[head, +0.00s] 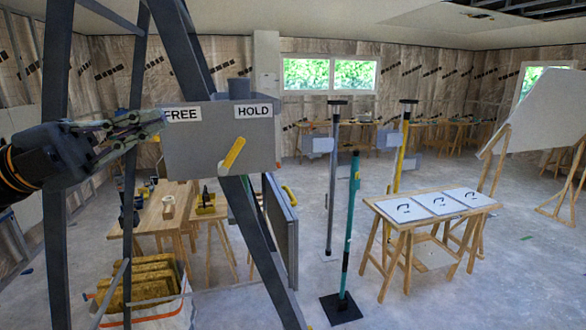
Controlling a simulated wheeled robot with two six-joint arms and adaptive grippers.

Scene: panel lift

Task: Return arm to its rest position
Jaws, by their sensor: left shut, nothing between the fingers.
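My left gripper (158,124) comes in from the left edge and is shut, with nothing between its fingers. Its fingertips are at the left side of a grey box (205,160), close to the FREE label (183,114); I cannot tell whether they touch it. A HOLD label (254,110) is on the box's upper right. A yellow lever (234,153) on the box's front leans with its upper end to the right, towards HOLD. The gripper is apart from the lever, to its left. My right gripper is not in view.
Dark steel legs (56,200) of a tall frame stand close around the box. Behind are a wooden table (160,222), a teal prop pole (348,230), and a trestle table (430,212) with three white sheets. A large tilted panel (545,110) is at the right. The floor between is open.

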